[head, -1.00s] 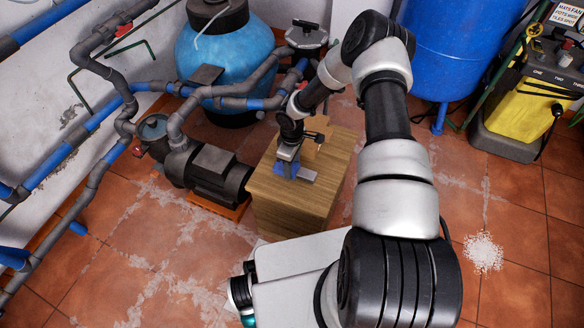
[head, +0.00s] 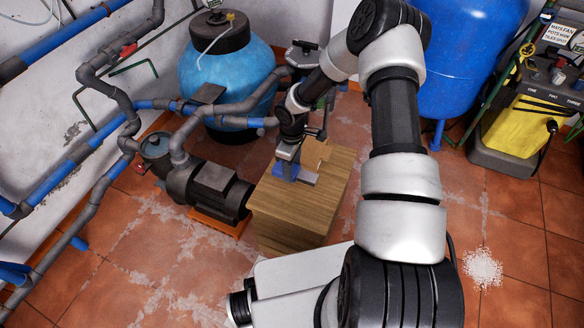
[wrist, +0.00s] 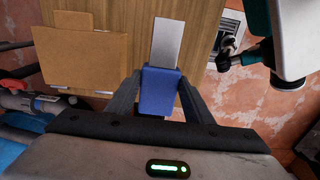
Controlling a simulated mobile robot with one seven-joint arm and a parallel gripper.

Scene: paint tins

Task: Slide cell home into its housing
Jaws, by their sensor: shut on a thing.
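My gripper (wrist: 160,82) is shut on a blue block (wrist: 158,95), with one dark finger on each side of it. I take this block to be the cell. In the head view the block (head: 287,170) is low over or on the wooden cabinet top, under my gripper (head: 288,155). A flat light-grey strip (wrist: 165,42) lies on the top, in line with the block and meeting its far end in the wrist view. The strip's link to the block is unclear. I cannot make out a housing for certain.
A tan, box-like piece (wrist: 95,60) lies on the wooden cabinet (head: 300,205), beside the strip. A pump (head: 212,185) and pipes stand left of the cabinet. A blue tank (head: 465,70) stands behind at right.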

